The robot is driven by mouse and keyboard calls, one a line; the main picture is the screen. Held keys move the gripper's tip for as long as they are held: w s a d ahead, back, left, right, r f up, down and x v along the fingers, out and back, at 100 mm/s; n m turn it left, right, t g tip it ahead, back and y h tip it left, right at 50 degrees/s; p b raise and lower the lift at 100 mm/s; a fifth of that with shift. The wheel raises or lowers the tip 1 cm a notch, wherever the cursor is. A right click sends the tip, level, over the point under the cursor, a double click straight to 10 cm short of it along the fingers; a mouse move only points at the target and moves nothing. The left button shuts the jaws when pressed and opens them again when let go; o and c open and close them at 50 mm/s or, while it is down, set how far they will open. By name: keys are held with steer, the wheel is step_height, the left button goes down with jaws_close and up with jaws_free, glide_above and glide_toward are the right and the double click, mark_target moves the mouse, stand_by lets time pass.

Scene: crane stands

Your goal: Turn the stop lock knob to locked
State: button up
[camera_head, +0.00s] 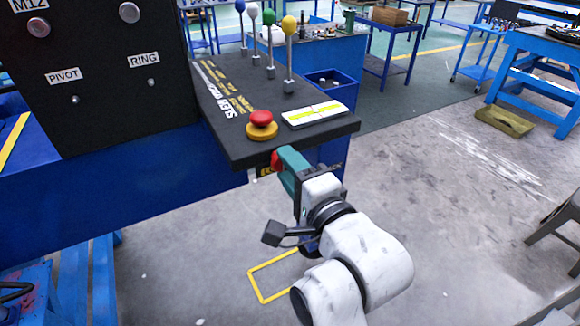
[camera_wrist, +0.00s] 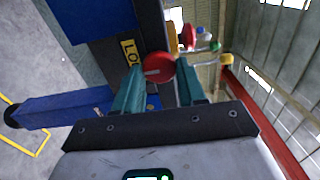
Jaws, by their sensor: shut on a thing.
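The stop lock knob is a small red round knob (camera_wrist: 159,68) with a short pale mark on its face. It is on the front face of the control desk, just below the desk top's edge, and its side shows in the head view (camera_head: 276,161). My gripper (camera_head: 284,158) reaches it from the front, its teal fingers on either side; it is shut on the knob. A yellow label (camera_wrist: 130,52) beside the knob reads "LO" in the wrist view; the head view shows part of it (camera_head: 268,171). The fingers partly hide the knob and lettering.
On the desk top (camera_head: 222,128) are a red mushroom button (camera_head: 262,118) on a yellow base, a white and yellow plate (camera_head: 314,113) and several ball-topped levers. A dark panel (camera_head: 110,75) stands at left. The grey floor (camera_head: 450,200) at right is largely clear.

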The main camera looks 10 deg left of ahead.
steer(key=shift+f, duration=0.1)
steer(key=o, duration=1)
steer(key=shift+d, duration=0.1)
steer(key=b+v, duration=0.1)
steer(key=v, duration=0.9)
steer(key=shift+s+d+b, duration=0.25)
steer(key=shift+s+b, duration=0.05)
steer(key=shift+b, duration=0.05)
steer(key=s+d+f+n+g+h, duration=0.2)
steer(key=d+f+g+h, duration=0.1)
steer(key=d+f, duration=0.55)
steer(key=s+d+f+n+g+h, duration=0.25)
steer(key=d+f+h, duration=0.2)
steer(key=f, duration=0.65)
steer(key=s+d+f+n+g+h, duration=0.1)
steer(key=s+d+f+n+g, duration=0.1)
steer(key=s+d+f, duration=0.2)
steer(key=s+d+f+n+g, duration=0.2)
steer(key=s+d+f+g, duration=0.1)
steer(key=s, duration=0.6)
steer(key=s+d+f+n+g+h, duration=0.1)
steer(key=s+d+f+n+g, duration=0.1)
steer(key=s+d+f, duration=0.3)
steer(key=shift+s+d+f+n+g+h, duration=0.1)
steer(key=shift+s+f+n+g+h, duration=0.1)
steer(key=shift+s+f+g, duration=0.3)
steer(key=shift+s+d+f+n+g+h, duration=0.15)
steer(key=shift+s+f+g, duration=0.1)
steer(key=shift+f, duration=0.45)
